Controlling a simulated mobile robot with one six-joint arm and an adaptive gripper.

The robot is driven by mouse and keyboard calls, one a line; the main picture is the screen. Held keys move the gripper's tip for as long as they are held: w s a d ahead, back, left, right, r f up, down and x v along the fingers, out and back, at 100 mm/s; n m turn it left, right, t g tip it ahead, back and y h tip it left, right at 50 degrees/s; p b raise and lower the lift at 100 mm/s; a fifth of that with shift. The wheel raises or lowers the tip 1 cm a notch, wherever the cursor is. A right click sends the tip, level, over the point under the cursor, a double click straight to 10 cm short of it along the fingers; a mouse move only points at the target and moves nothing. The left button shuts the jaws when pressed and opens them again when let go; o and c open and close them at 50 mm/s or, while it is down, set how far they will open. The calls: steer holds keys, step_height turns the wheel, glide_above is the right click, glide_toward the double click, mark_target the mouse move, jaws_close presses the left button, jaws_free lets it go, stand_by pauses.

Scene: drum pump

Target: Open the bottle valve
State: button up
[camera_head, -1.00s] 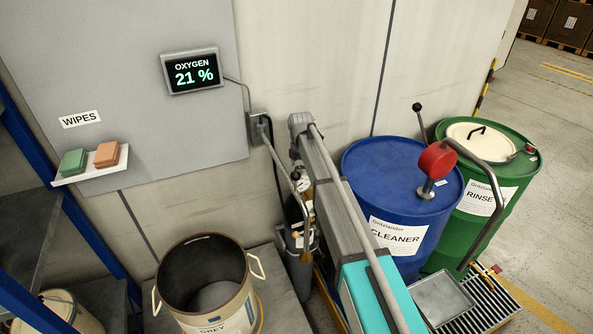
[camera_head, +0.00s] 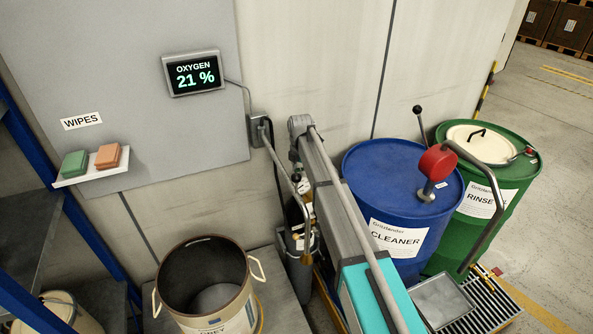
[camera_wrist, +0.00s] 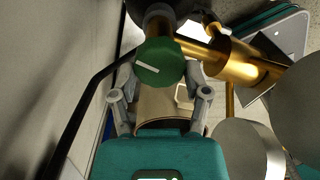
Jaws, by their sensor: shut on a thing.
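In the head view the grey gas bottle (camera_head: 299,262) stands against the wall, partly behind my arm. The knob and my fingertips cannot be made out clearly there.
An oxygen display (camera_head: 194,74) reads 21 %. A blue CLEANER drum (camera_head: 385,178) with a red pump head (camera_head: 437,161) stands right of my arm, a green RINSE drum (camera_head: 510,170) beyond it. An open beige drum (camera_head: 240,300) stands left of the bottle. A black hose (camera_wrist: 90,95) passes left of my gripper.

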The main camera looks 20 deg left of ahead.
steer(key=shift+w+d+m, duration=0.1)
steer(key=shift+w+m, duration=0.1)
steer(key=shift+m, duration=0.1)
steer(key=shift+m, duration=0.8)
steer(key=m, duration=0.5)
steer(key=shift+d+f, duration=0.1)
steer(key=shift+d, duration=0.05)
steer(key=m, duration=0.4)
steer(key=shift+s+m, duration=0.1)
steer(key=shift+m, duration=2.1)
steer(key=o, duration=1.1)
steer(key=shift+o, duration=0.3)
